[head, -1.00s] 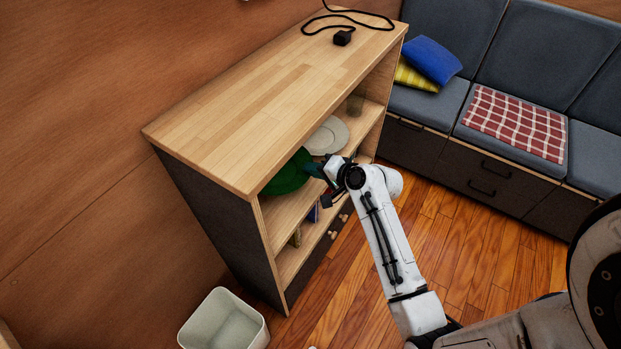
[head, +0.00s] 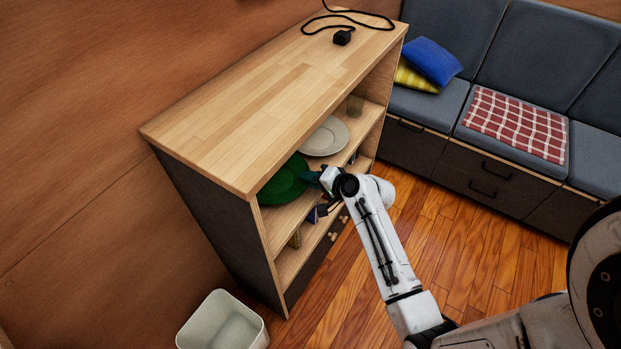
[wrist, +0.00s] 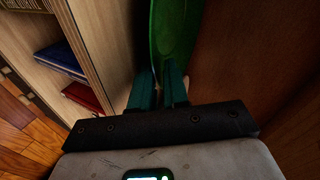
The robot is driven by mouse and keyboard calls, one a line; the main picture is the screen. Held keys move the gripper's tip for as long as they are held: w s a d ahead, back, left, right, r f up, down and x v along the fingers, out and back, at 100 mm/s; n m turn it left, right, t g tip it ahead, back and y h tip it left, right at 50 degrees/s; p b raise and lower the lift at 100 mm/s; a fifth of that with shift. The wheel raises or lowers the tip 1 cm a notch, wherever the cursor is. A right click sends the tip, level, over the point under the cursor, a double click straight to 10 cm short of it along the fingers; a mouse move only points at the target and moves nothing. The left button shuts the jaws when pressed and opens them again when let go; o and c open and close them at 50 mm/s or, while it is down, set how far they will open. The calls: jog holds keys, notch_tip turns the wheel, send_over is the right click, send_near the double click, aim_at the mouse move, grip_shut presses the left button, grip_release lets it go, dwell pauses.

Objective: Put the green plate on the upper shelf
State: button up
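The green plate (head: 285,182) is at the near end of the upper shelf (head: 283,217), just below the cabinet's top board. In the head view I cannot tell whether it touches the shelf. My gripper (head: 311,178) reaches in from the open front. In the wrist view the green plate (wrist: 175,35) rises from between the two teal fingers of my gripper (wrist: 160,75), which are closed on its rim. The far part of the plate is cut off in that view and partly under the top board in the head view.
Books (wrist: 62,58) show in the wrist view. A black cable (head: 343,37) lies on the cabinet top (head: 270,95). A bin (head: 222,325) stands on the floor at front.

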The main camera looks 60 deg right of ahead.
jog(key=d+p+v, duration=0.1)
jog(key=v, duration=1)
jog(key=s+a+f+n+g+y, duration=0.2)
jog(key=a+n+g, duration=0.15)
jog(key=a, duration=0.35)
jog(key=s+a+f+n+g+y, duration=0.1)
jog(key=a+n+g, duration=0.1)
jog(key=a+n, duration=0.3)
jog(key=s+a+n+g+h, duration=0.2)
jog(key=s+a+n+g, duration=0.4)
jog(key=s, duration=0.4)
jog(key=shift+a+n, duration=0.5)
jog(key=shift+n, duration=0.25)
jog(key=shift+r, duration=0.15)
notch_tip(320, 180, up, 4)
jog(key=p, duration=0.3)
jog(key=shift+p, duration=0.3)
